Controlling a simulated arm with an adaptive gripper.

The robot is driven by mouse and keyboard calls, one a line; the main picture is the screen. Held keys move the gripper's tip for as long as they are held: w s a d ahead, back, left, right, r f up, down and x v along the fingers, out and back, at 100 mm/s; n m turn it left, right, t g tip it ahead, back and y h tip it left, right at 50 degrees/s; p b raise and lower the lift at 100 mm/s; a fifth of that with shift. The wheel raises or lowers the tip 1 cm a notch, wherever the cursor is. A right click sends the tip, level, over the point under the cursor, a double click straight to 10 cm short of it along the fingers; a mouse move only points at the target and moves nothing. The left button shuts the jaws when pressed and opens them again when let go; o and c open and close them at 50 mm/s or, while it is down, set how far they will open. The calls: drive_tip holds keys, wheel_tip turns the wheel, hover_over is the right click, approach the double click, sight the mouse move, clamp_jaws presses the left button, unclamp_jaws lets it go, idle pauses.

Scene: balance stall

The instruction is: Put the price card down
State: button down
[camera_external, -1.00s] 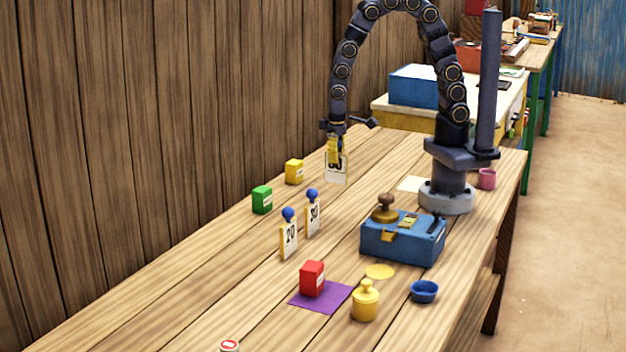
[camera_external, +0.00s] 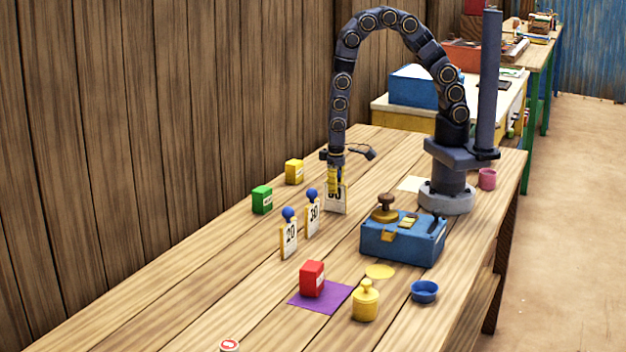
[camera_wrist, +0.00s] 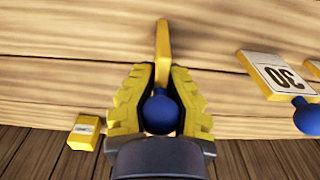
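My gripper (camera_external: 334,182) points down with its yellow fingers shut on a white price card (camera_external: 337,202) with a yellow edge and a blue knob. The wrist view shows the knob (camera_wrist: 160,112) between the fingers and the card (camera_wrist: 163,45) edge-on beyond it. The card is upright, its lower edge at or very close to the tabletop; I cannot tell if it touches. Its number is partly hidden by the fingers. The 30 card (camera_external: 312,217) and the 20 card (camera_external: 289,239) stand in a line toward the front left.
A yellow box (camera_external: 294,172) and a green box (camera_external: 262,200) stand left, near the wall. A blue scale (camera_external: 402,243) is on the right. A red box (camera_external: 312,278) on a purple mat (camera_external: 318,303), a yellow weight (camera_external: 365,300) and a blue bowl (camera_external: 424,292) are in front.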

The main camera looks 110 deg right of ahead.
drive_tip(key=c, duration=1.2)
unclamp_jaws()
drive_tip(key=shift+f, duration=0.1)
drive_tip(key=shift+o, duration=0.2)
wheel_tip(320, 180, up, 12)
drive_tip(key=shift+s+r, duration=0.1)
drive_tip(key=shift+r, duration=0.05)
drive_tip(key=s+a+r+n, duration=0.2)
drive_tip(key=s+r+n, duration=0.2)
drive_tip(key=s, duration=0.6)
drive_tip(key=s+a+r+n+g, duration=0.1)
drive_tip(key=s+a+r+n, duration=0.1)
drive_tip(key=s+r+n, duration=0.3)
drive_tip(key=s+r, duration=0.4)
drive_tip(key=s, duration=0.1)
drive_tip(key=shift+a+g, duration=0.3)
drive_tip(key=shift+a, duration=0.05)
